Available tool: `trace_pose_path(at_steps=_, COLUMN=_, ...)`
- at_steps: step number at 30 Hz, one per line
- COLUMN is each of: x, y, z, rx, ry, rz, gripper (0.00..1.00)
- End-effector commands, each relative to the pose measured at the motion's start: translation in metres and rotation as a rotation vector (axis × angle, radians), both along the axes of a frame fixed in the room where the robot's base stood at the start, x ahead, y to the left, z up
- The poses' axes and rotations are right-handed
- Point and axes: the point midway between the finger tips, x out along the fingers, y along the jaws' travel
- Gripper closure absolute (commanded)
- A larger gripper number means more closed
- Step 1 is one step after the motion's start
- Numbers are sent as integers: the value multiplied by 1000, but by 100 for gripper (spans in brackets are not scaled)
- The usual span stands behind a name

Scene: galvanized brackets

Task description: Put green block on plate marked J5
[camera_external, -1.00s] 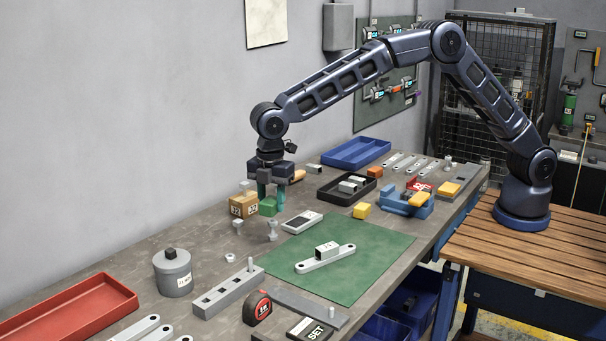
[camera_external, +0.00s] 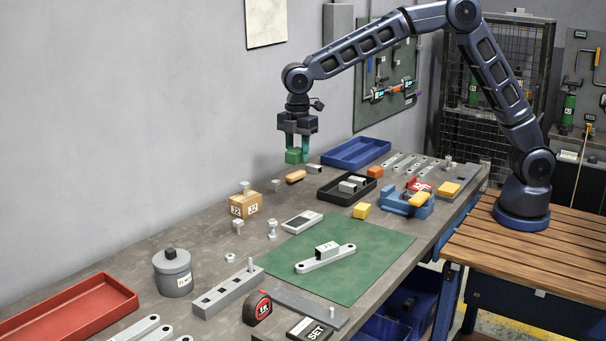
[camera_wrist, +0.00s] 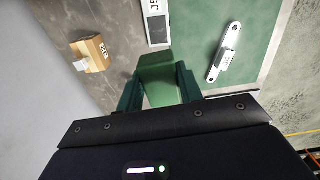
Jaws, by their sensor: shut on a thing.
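My gripper (camera_external: 297,151) is shut on the green block (camera_external: 293,156) and holds it in the air above the far part of the bench. In the wrist view the green block (camera_wrist: 158,77) sits between the two green fingers of my gripper (camera_wrist: 160,92). The plate marked J5 (camera_wrist: 155,27) is flat, with a dark face and a white label end, and lies past the block at the top of the wrist view. In the external view this plate (camera_external: 301,222) lies on the bench at the green mat's far left edge, apart from my gripper.
A tan box (camera_external: 243,205) marked 32 stands left of the plate. A grey link with a labelled block (camera_external: 326,257) lies on the green mat (camera_external: 372,256). A black tray (camera_external: 330,194), blue tray (camera_external: 345,160) and yellow block (camera_external: 361,210) are nearby. Small metal fittings stand around the plate.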

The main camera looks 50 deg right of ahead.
Motion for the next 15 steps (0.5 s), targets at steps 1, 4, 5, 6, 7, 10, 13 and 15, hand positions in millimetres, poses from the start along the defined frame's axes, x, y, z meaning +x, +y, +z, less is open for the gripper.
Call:
trace_pose_path(at_steps=1, x=1, y=-12, z=1, rx=-1, ry=0, rz=-12, gripper=90)
trace_pose_path(at_steps=4, x=2, y=-25, z=2, rx=-1, ry=0, rz=-24, gripper=90)
trace_pose_path(at_steps=5, x=2, y=-28, z=1, rx=-2, ry=0, rz=-27, gripper=90)
trace_pose_path(at_steps=6, x=2, y=-30, z=-1, rx=-2, ry=0, rz=-29, gripper=90)
trace_pose_path(at_steps=7, x=2, y=-31, z=-3, rx=-2, ry=0, rz=-30, gripper=90)
trace_pose_path(at_steps=10, x=2, y=-33, z=-16, rx=-3, ry=2, rz=-32, gripper=90)
trace_pose_path(at_steps=13, x=2, y=-32, z=-38, rx=-4, ry=3, rz=-31, gripper=90)
trace_pose_path(at_steps=15, x=1, y=-32, z=-53, rx=-4, ry=2, rz=-30, gripper=90)
